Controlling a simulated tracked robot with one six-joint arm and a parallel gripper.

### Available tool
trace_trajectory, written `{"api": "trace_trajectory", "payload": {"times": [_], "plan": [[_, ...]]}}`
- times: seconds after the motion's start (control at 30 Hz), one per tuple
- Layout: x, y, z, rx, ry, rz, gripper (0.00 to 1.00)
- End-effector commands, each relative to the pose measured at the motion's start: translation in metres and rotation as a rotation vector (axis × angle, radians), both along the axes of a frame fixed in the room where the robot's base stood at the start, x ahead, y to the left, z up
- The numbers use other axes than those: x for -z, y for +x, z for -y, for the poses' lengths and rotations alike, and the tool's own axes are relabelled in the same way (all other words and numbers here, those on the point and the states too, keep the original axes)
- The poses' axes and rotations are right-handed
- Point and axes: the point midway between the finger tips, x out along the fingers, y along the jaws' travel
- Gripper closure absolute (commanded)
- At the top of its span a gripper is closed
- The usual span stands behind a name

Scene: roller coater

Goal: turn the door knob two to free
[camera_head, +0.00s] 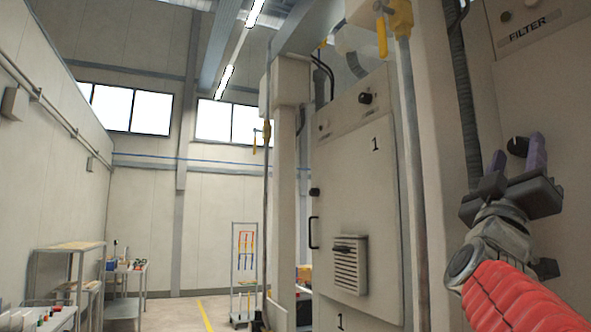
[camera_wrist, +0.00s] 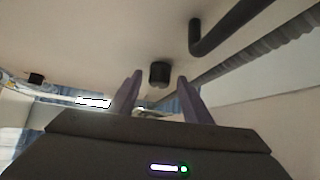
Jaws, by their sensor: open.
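A black door knob (camera_head: 517,146) sticks out of the pale cabinet panel at the right. In the wrist view the black knob (camera_wrist: 160,73) shows between the two purple fingers, beyond their tips. My gripper (camera_head: 518,158) is open with nothing between its fingers, facing the panel. It also shows in the wrist view (camera_wrist: 159,80). The gap between fingertips and knob is hard to judge; no contact is visible. No "two" label is visible on this panel.
A dark bar handle (camera_wrist: 200,38) and a ribbed hose (camera_wrist: 255,58) are near the knob. Another black knob (camera_wrist: 36,78) is at far left. Door 1 (camera_head: 345,200), with a vent (camera_head: 350,270), and a vertical pipe (camera_head: 412,170) stand left of my arm. Shelves (camera_head: 70,247) are far left.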

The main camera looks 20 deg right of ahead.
Motion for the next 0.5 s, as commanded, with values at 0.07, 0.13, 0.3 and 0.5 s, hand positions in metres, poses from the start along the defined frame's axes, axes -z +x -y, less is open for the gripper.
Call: {"api": "trace_trajectory", "payload": {"times": [0.07, 0.13, 0.3, 0.5], "plan": [[-0.0011, 0.0002, 0.0012, 0.0, 0.0, 0.0, 0.55], [-0.0011, 0.0002, 0.0012, 0.0, 0.0, 0.0, 0.55], [-0.0009, -0.0002, 0.0014, 0.001, 0.0, 0.0, 0.57], [-0.0008, -0.0003, 0.0013, 0.001, 0.0, 0.0, 0.71]]}}
